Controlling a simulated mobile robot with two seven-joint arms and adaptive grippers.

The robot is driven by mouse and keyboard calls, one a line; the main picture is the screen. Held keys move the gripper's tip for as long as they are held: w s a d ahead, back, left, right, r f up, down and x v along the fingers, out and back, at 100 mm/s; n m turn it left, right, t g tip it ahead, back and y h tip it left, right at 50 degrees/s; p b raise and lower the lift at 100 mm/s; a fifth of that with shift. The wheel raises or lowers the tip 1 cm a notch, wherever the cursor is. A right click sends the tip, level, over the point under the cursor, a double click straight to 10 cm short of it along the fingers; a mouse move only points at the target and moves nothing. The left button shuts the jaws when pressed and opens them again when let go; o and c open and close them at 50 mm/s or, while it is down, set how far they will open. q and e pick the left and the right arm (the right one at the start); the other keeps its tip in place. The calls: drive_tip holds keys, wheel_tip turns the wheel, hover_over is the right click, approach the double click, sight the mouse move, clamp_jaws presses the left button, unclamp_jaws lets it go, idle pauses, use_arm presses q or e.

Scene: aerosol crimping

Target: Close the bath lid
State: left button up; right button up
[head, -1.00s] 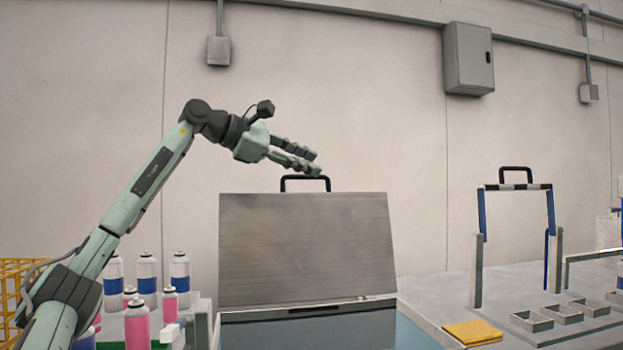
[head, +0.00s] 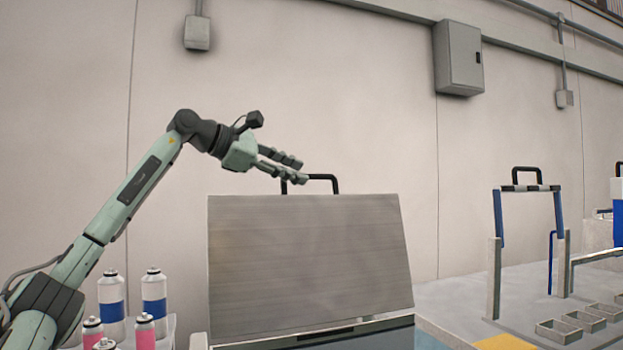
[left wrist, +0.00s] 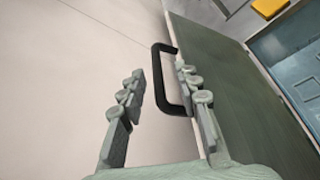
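The bath lid (head: 310,262) is a broad grey metal panel, raised and leaning up at the back of the bath (head: 345,338), whose front edge shows below it. A black U-shaped handle (head: 325,178) stands on the lid's top edge. My left gripper (head: 302,170) is at the handle's left part, with its fingers apart. In the left wrist view, my left gripper (left wrist: 161,75) is open, and the handle (left wrist: 158,82) shows between its fingers and beside the right finger. Whether they touch is unclear. My right gripper is not in view.
White cans with blue bands (head: 154,292) and pink cans (head: 145,330) stand left of the bath. At right is a frame with blue arms and a black handle (head: 527,176), with small square trays (head: 558,330) in front.

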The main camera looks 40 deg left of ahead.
use_arm(q)
drive_tip(key=x, duration=0.4)
drive_tip(key=shift+a, duration=0.3)
drive_tip(key=shift+w+d+f, duration=0.15)
drive_tip(key=shift+w+d, duration=0.05)
drive_tip(key=shift+w, duration=0.3)
clamp_jaws()
